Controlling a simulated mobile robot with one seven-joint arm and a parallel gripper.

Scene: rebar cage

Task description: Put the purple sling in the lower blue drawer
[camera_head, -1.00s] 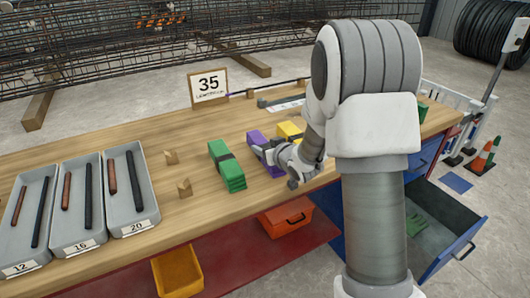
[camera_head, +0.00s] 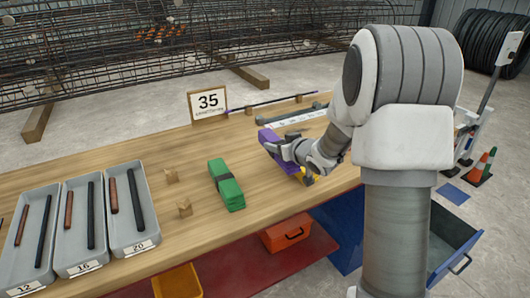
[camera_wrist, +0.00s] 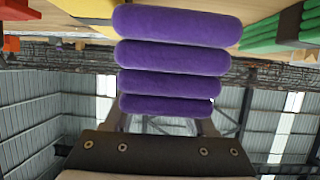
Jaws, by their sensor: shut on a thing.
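My gripper (camera_head: 283,153) is shut on the purple sling (camera_head: 268,137), a folded stack, and appears to hold it above the wooden bench. The sling (camera_wrist: 172,58) fills the upper middle of the wrist view, its rolled folds stacked between the fingers. The lower blue drawer (camera_head: 466,254) stands pulled out at the right, below the bench top. My arm hides its left part and much of its inside. A blue cabinet side (camera_head: 345,225) shows left of my arm.
A green sling (camera_head: 226,185) lies on the bench (camera_head: 90,165) left of my gripper. A yellow sling (camera_head: 309,180) is mostly hidden behind my gripper. Grey trays (camera_head: 127,212) with bars stand at the left. An orange drawer (camera_head: 286,233) is under the bench.

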